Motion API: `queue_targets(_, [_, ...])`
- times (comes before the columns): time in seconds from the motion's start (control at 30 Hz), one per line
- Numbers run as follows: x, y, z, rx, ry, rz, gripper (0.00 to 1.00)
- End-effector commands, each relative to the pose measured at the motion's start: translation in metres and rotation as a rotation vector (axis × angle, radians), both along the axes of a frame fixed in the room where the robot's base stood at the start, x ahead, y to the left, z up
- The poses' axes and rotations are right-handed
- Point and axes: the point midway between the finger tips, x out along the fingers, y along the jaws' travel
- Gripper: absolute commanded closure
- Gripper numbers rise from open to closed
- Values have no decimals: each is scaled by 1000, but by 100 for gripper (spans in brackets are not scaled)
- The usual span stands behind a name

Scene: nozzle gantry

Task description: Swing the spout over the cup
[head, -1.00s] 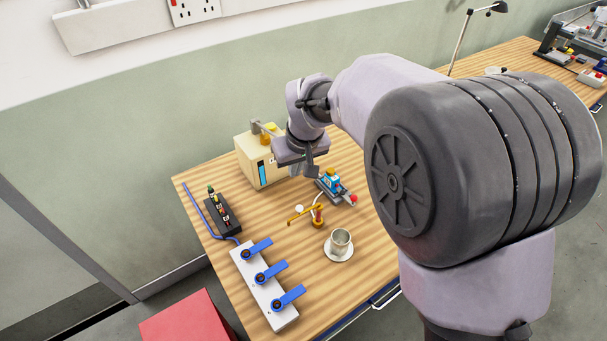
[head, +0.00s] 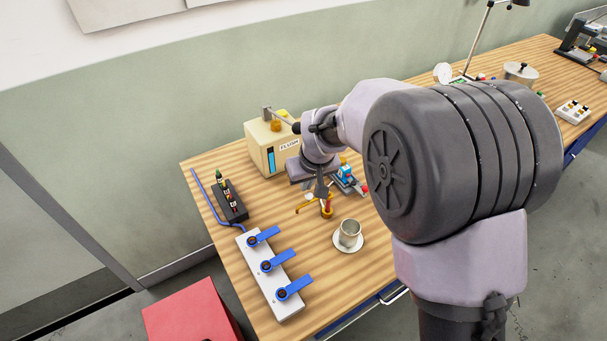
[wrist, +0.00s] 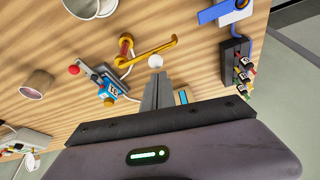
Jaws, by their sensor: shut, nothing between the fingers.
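The yellow spout (head: 305,209) has a red and yellow post (head: 327,206) and points left in the head view, away from the cup. The metal cup (head: 350,233) stands on a white saucer (head: 346,247) to the right and front of the post. In the wrist view the spout (wrist: 150,49) runs right from its post (wrist: 126,46); the cup and saucer (wrist: 88,8) are cut by the top edge. My gripper (head: 321,196) is shut and empty, just behind the spout. In the wrist view its fingertips (wrist: 157,75) appear close below a white round piece (wrist: 155,60) and the spout; contact is unclear.
A blue device with a red knob (head: 347,176) stands close right of my gripper. A cream box (head: 263,151) is behind. Bare table surrounds the saucer's front.

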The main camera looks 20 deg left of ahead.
Motion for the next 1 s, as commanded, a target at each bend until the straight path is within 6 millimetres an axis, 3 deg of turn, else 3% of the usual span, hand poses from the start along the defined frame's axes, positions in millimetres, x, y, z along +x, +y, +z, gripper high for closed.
queue_targets(1.0, [-9,-8,-1,0,1,111,100])
